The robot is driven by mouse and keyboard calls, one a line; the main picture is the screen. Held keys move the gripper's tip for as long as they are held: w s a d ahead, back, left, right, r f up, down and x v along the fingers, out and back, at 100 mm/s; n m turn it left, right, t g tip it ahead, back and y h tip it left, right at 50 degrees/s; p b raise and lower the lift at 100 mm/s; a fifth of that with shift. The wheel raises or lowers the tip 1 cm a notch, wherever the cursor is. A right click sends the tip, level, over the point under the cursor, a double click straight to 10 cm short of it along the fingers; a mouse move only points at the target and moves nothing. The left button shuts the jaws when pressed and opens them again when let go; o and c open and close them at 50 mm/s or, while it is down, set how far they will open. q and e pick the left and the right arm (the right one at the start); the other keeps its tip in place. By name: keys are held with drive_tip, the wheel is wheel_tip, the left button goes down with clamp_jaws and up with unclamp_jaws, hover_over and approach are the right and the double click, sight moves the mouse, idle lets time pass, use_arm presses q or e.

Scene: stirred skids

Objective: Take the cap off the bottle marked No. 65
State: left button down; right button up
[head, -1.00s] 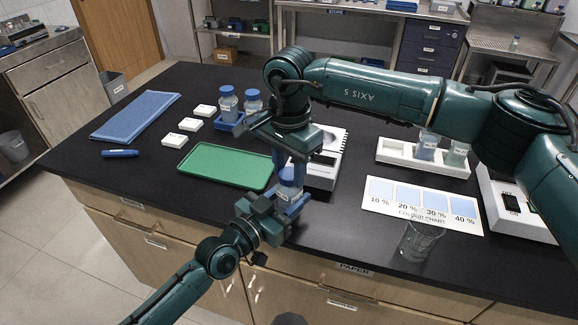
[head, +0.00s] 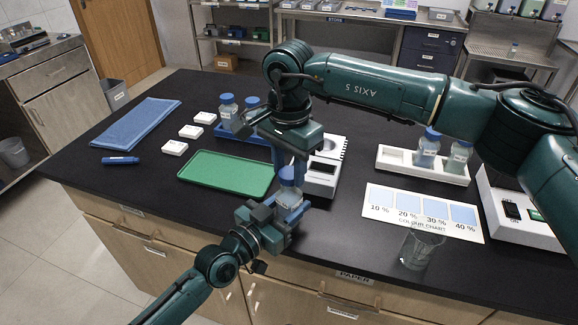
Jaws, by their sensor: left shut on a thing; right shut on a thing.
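A small clear bottle (head: 289,197) with a pale label is held upright over the front edge of the bench. I cannot read the number on it. My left gripper (head: 282,214) is shut on the bottle's body from the lower left. A blue cap (head: 290,174) is at the bottle's top. My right gripper (head: 289,163) points down from above and is shut on the cap, its fingers partly hiding it. I cannot tell whether there is a gap between cap and bottle neck.
A green tray (head: 228,173) lies left of the grippers, and a white instrument (head: 322,175) stands close on the right. A blue rack (head: 230,133) with capped bottles is behind. A white rack (head: 398,161), colour chart (head: 424,222) and glass beaker (head: 418,249) are to the right.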

sight(289, 172)
drive_tip(key=shift+r, duration=0.1)
drive_tip(key=shift+r, duration=1.9)
use_arm(q)
drive_tip(key=c, duration=0.7)
unclamp_jaws()
drive_tip(key=shift+c, duration=0.2)
